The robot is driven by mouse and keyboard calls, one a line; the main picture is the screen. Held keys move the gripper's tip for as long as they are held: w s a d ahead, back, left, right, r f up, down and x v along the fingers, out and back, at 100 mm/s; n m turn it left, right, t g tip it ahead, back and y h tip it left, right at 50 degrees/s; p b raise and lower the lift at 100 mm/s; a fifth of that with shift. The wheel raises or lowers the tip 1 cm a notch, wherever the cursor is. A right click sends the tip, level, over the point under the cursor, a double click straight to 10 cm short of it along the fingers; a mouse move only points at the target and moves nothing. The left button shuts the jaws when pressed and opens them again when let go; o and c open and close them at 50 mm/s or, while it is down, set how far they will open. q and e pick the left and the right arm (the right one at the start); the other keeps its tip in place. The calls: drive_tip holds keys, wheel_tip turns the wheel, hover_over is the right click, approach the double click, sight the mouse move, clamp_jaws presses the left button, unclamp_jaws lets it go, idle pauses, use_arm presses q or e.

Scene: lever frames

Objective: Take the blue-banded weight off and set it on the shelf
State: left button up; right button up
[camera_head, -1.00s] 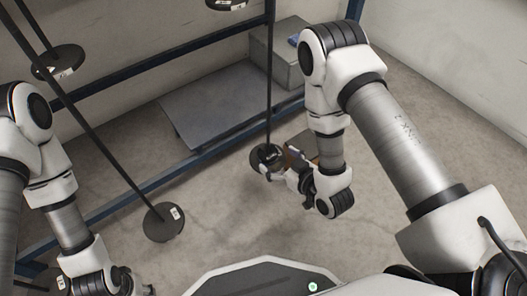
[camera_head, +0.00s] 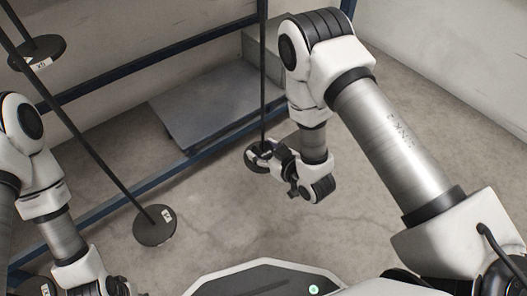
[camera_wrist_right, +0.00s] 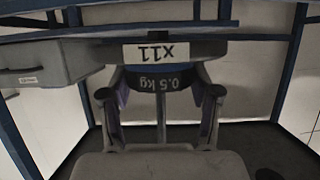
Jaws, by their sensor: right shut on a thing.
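My right gripper (camera_head: 280,157) is at the lower end of the middle hanging rod (camera_head: 263,75), shut on a dark round weight (camera_head: 253,158) there. In the right wrist view, the fingers of my right gripper (camera_wrist_right: 160,90) stand on both sides of a dark weight marked 0.5 kg (camera_wrist_right: 158,83), its text upside down. Dark blue shows on it. Just above it in that picture is a white x11 label (camera_wrist_right: 161,53). My left gripper (camera_head: 115,287) is cut off at the bottom edge; its fingers do not show clearly.
Another rod (camera_head: 90,150) slants to a black disc (camera_head: 154,225) at left. A further disc (camera_head: 38,52) hangs upper left. A low grey slab (camera_head: 215,105) lies behind a blue frame beam (camera_head: 205,155). A grey box (camera_wrist_right: 50,65) shows in the right wrist view.

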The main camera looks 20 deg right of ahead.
wheel_tip(320, 180, up, 4)
drive_tip(key=p, duration=0.3)
drive_tip(key=shift+f, duration=0.1)
drive_tip(key=s+d+p, duration=0.3)
drive_tip(key=s+p, duration=0.2)
drive_tip(key=s, duration=0.3)
drive_tip(key=s+d+p, duration=0.3)
drive_tip(key=s+p, duration=0.2)
drive_tip(key=s, duration=0.4)
drive_tip(key=shift+p, duration=0.4)
drive_tip(key=shift+r+p, duration=0.25)
drive_tip(key=shift+p, duration=0.2)
drive_tip(key=s+d+p, duration=0.2)
drive_tip(key=s+p, duration=0.4)
drive_tip(key=p, duration=0.6)
drive_tip(key=shift+d, duration=0.2)
